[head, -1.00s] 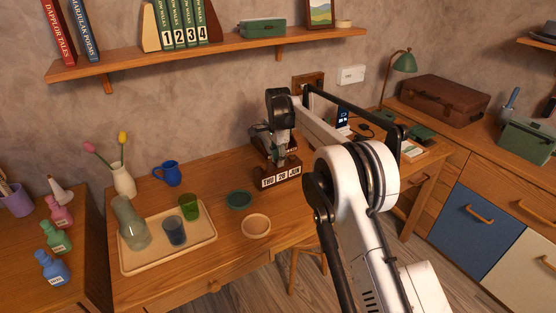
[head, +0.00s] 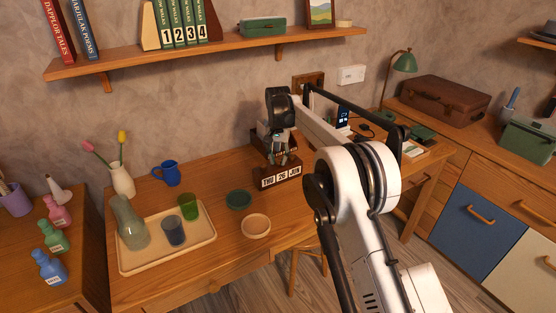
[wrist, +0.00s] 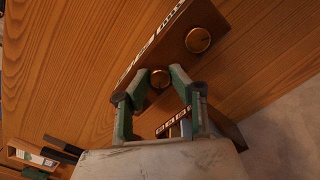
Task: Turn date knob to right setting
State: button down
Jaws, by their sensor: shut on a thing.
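A dark wooden block calendar (head: 281,176) stands on the desk, its white front tiles reading roughly "THU 26 JUN"; the small print is hard to be sure of. In the wrist view, two round brass knobs show on the calendar's top (wrist: 178,45). One free knob (wrist: 198,40) lies to the upper right. The other knob (wrist: 160,78) sits between the green fingertips of my gripper (wrist: 159,74), which is shut on it. In the head view my gripper (head: 278,160) points down at the calendar from behind, and its fingers hide the knobs.
A second dark wooden piece with pale labels (wrist: 172,127) is close behind my fingers. A green dish (head: 239,199) and a tan bowl (head: 256,226) stand in front left of the calendar. A tray (head: 190,246) with glassware is farther left.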

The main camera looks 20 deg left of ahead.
aim_at(278, 160)
jog(key=n, duration=1.2)
jog(key=shift+n, duration=0.3)
dwell(0.4)
jog(key=c, duration=1.5)
grip_release()
jog(key=shift+c, duration=0.2)
jog(key=shift+r, duration=0.1)
notch_tip(278, 160, up, 12)
